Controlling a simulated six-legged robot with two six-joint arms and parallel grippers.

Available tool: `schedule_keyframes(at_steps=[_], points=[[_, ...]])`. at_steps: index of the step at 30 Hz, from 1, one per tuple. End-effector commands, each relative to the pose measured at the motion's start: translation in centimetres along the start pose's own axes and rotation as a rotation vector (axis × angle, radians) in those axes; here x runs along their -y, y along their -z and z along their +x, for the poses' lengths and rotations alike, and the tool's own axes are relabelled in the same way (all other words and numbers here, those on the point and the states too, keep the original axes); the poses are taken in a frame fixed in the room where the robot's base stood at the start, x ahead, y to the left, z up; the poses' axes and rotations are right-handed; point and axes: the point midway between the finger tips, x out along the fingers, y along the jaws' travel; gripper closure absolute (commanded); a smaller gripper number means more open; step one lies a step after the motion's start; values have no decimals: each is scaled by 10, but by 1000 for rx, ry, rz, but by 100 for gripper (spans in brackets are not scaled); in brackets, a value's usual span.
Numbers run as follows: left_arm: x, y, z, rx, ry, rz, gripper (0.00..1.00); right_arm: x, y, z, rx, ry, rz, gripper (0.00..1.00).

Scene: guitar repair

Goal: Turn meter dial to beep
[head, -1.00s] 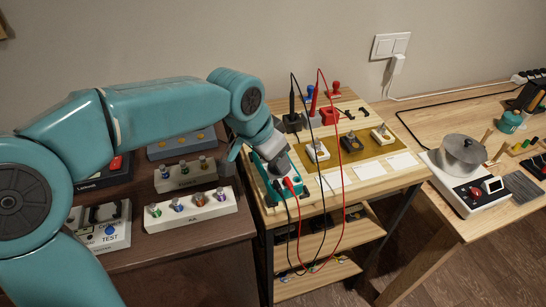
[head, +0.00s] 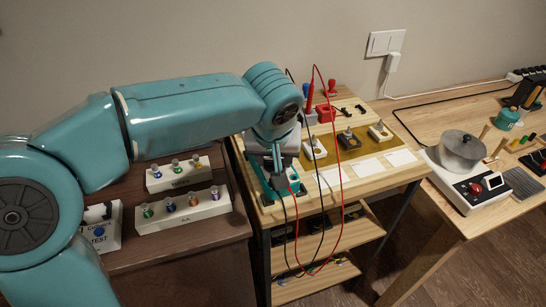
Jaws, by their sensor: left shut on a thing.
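The meter (head: 295,182) is a teal-edged device lying at the left front corner of the light wooden bench (head: 385,181). A red and a black lead run from its lower end. My left gripper (head: 277,180) points down over the meter and is shut on its dial, which the fingers and wrist hide. Most of the meter's face is hidden too. The red probe (head: 309,95) stands in a red holder at the back of the bench. The black probe is mostly hidden behind my left arm. My right gripper is not in view.
Several pedals or switch blocks (head: 349,142) stand on an olive mat right of the meter, with white cards in front. On the dark table at left are white racks (head: 185,210) of colored knobs. A pot-topped device (head: 460,152) stands on the right table. The leads hang past the bench front.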

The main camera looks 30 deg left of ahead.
Motion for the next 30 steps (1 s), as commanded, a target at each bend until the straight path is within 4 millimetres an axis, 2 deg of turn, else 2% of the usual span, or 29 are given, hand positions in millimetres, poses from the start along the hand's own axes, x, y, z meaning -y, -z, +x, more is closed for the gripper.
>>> schedule_keyframes(at_steps=[19, 20, 21, 30], points=[[-1, 0, -1, -1, 18, -46, 83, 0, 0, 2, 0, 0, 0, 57], [-1, 0, -1, -1, 18, -46, 46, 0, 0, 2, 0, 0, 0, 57], [-1, 0, -1, -1, 18, -46, 42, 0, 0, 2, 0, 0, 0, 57], [-1, 0, -2, -1, 17, -45, 42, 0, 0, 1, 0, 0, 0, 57]])
